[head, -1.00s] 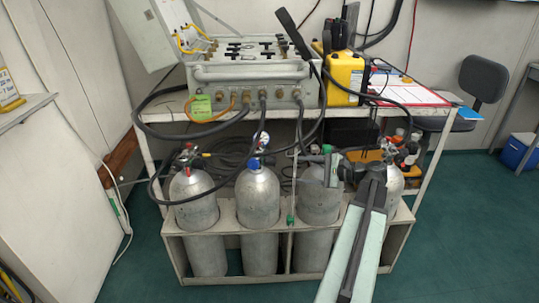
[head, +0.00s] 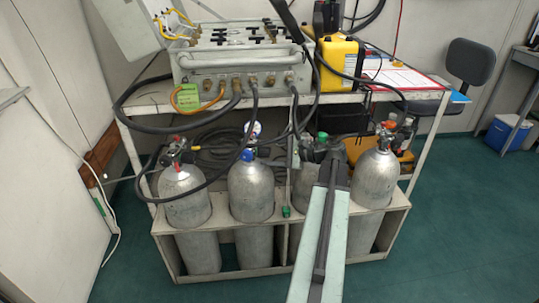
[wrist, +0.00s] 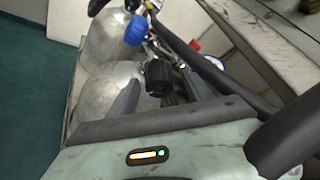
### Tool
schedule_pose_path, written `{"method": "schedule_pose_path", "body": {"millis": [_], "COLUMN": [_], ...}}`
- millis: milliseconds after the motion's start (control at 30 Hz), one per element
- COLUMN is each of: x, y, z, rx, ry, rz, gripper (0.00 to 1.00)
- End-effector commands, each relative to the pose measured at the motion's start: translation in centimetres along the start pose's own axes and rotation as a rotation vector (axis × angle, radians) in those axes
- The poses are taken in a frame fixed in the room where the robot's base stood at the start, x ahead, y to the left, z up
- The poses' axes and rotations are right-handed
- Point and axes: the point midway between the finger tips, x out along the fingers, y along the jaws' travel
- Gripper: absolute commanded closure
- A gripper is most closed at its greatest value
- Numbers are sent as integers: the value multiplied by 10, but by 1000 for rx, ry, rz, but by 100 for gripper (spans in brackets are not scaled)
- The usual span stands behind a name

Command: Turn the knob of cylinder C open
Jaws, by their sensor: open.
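Four grey cylinders stand in a row in a rack; I can read no letters on them. The third from the left (head: 304,192), which I take for cylinder C, is partly hidden by my arm. A green part (head: 323,136) shows at its top. My gripper (head: 304,150) is at this cylinder's valve, which it largely hides in the head view. In the wrist view, a black knob (wrist: 158,76) sits between the two spread fingers of my gripper (wrist: 162,88). I cannot tell whether the fingers touch it. The neighbouring cylinder's blue knob (wrist: 135,29) is beyond.
The rack (head: 282,242) holds the cylinders under a shelf with a grey air panel (head: 240,62). Black hoses (head: 140,118) loop close to the valves. A thin pole (head: 287,195) stands left of my gripper.

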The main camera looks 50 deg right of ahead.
Motion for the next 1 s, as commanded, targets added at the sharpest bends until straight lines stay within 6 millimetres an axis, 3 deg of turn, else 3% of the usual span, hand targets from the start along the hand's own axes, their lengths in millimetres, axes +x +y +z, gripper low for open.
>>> {"method": "schedule_pose_path", "body": {"millis": [233, 467, 767, 1000], "x": [1, 1, -1, -1], "y": [0, 0, 1, 3], "z": [0, 0, -2, -2], "rx": [0, 0, -38, -171], "ry": [1, 1, 5, 11], "rz": [0, 0, -17, -65], "gripper": [41, 100, 100, 100]}}
